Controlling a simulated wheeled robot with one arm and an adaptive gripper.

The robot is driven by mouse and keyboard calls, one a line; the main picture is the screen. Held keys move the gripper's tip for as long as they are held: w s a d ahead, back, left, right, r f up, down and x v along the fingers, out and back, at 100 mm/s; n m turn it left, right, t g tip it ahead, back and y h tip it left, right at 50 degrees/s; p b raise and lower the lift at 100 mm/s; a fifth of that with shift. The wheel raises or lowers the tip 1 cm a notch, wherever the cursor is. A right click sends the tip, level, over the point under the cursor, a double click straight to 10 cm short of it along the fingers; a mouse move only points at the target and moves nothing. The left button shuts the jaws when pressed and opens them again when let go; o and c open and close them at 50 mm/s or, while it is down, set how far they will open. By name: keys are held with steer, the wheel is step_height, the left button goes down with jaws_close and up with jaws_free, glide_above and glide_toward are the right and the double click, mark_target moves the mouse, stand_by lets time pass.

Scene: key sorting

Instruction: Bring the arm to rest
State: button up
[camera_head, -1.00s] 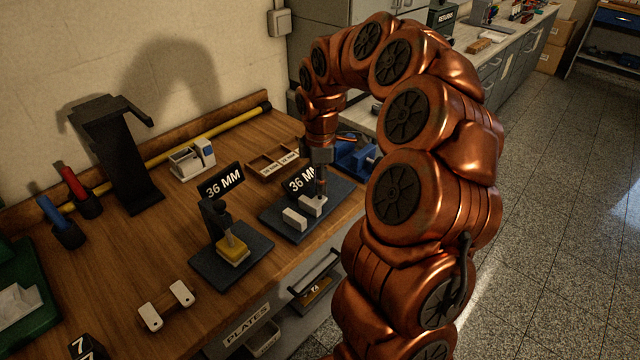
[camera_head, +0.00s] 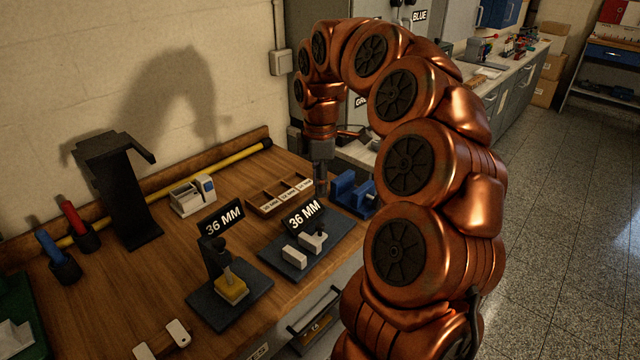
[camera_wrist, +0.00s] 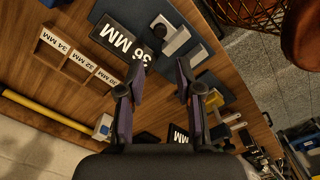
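My gripper (camera_head: 321,188) hangs at the end of my bent copper arm, pointing down above the workbench (camera_head: 150,285). In the wrist view my gripper (camera_wrist: 160,78) shows two fingers apart, with bare bench wood between them and nothing held. Below and near it is a dark fixture with a 36 MM sign (camera_head: 305,214) and white blocks (camera_head: 312,240). In the wrist view the same sign (camera_wrist: 122,42) lies just beyond the fingertips. The gripper appears apart from the fixture.
A second 36 MM fixture (camera_head: 222,218) holds a yellow block (camera_head: 231,288). A labelled wooden tray (camera_head: 281,194), a blue vise (camera_head: 353,190), a black stand (camera_head: 118,190) and a yellow tube (camera_head: 215,165) are on the bench. Open floor (camera_head: 560,230) lies to the right.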

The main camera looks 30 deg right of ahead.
stand_by(0.3)
steer(key=s+a+r+m+p, duration=0.2)
steer(key=s+a, duration=0.4)
steer(key=a, duration=0.1)
steer(key=s+a+r+m+p, duration=0.2)
steer(key=s+a+r, duration=0.1)
steer(key=s+a, duration=0.25)
steer(key=s+a+f+m+g+p, duration=0.1)
steer(key=s+a+m+p, duration=0.1)
steer(key=s, duration=0.7)
steer(key=s+a+f+m+p, duration=0.2)
steer(key=s+a+m, duration=0.2)
steer(key=s, duration=0.5)
steer(key=m, duration=0.2)
steer(key=shift+s+m+g, duration=0.2)
steer(key=shift+m+g, duration=0.1)
steer(key=shift+g, duration=0.1)
steer(key=shift+f, duration=0.1)
